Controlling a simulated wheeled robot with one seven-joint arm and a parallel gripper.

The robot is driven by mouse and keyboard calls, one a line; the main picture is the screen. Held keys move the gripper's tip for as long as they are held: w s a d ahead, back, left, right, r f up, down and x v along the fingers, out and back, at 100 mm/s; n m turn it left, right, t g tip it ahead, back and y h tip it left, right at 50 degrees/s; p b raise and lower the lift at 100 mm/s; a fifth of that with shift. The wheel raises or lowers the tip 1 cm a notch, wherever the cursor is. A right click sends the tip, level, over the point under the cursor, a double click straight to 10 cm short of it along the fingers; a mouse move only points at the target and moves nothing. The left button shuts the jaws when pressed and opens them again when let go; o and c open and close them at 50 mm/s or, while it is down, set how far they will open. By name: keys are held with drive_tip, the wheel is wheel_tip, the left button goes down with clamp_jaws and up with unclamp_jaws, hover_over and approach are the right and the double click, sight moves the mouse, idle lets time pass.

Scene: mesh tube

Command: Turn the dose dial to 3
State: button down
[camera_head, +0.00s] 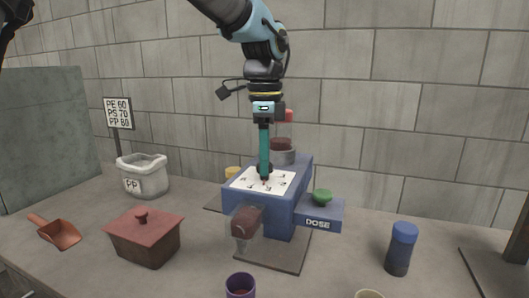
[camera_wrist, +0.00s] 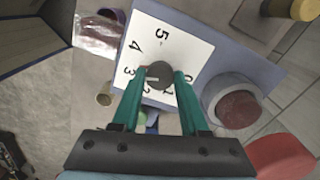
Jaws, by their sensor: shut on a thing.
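The dose dial is a dark round knob (camera_wrist: 159,73) on a white numbered plate (camera_wrist: 185,45), on top of a blue machine (camera_head: 232,198). My gripper (camera_head: 264,167) points straight down over the plate. In the wrist view its two teal fingers (camera_wrist: 161,76) are shut on the knob, one on each side. A pale mark on the knob points left, seemingly between the 2 and the 3. The fingers hide part of the plate near the low numbers. In the head view the knob (camera_head: 264,170) is mostly covered by the fingers.
A green button (camera_head: 322,195) sits on the box marked DOSE (camera_head: 318,224). A brown spout (camera_head: 247,218) juts from the machine's front, and a red-and-grey cylinder (camera_head: 283,151) stands behind the dial. A red lidded box (camera_head: 143,240), white PP bucket (camera_head: 143,178) and blue-capped jar (camera_head: 400,248) stand around.

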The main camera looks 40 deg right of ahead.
drive_tip(key=shift+n+p, duration=0.3)
drive_tip(key=shift+n, duration=0.8)
drive_tip(key=shift+c, duration=2.1)
unclamp_jaws()
wheel_tip(320, 180, up, 11)
drive_tip(key=b, duration=0.1)
drive_tip(key=shift+f, duration=0.1)
